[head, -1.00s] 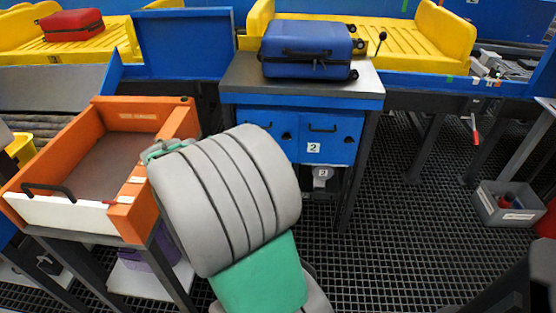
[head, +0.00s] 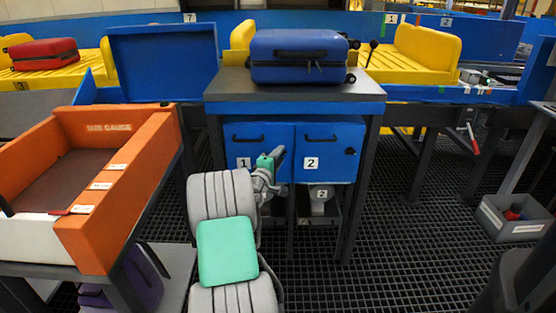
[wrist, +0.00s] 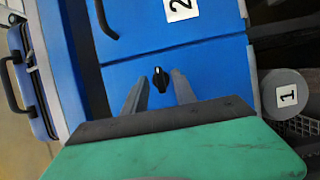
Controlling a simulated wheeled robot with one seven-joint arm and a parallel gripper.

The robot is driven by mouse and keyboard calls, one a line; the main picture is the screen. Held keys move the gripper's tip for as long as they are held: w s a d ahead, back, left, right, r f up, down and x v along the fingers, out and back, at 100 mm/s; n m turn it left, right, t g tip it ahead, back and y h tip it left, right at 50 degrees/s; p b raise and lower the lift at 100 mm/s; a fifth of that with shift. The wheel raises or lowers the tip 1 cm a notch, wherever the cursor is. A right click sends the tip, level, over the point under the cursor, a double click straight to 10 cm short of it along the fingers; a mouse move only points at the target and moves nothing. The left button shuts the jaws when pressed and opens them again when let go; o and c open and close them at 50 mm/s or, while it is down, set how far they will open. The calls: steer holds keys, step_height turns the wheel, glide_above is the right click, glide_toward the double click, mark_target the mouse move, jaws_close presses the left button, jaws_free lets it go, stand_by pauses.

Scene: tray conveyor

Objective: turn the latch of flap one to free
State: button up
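Flap one (head: 243,141) is a blue door with a black handle and a "1" label, left of flap two (head: 325,140) under the metal-topped stand. In the wrist view, flap one (wrist: 205,72) carries a small black latch knob (wrist: 160,80) with a pale mark. My gripper (wrist: 158,85) is open, its two grey fingers pointing at the flap with the knob seen between their tips. I cannot tell whether they touch it. In the head view my gripper (head: 279,157) hides this latch. Flap two's black latch (head: 350,151) is in plain sight.
A blue suitcase (head: 298,57) lies on the stand above the flaps. An orange-walled tray (head: 150,145) stands at the left. Round grey parts sit below the flaps, one labelled 1 (wrist: 287,95). A grey bin (head: 512,219) is on the grated floor at right.

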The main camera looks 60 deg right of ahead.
steer(key=shift+c, duration=0.4)
jaws_close()
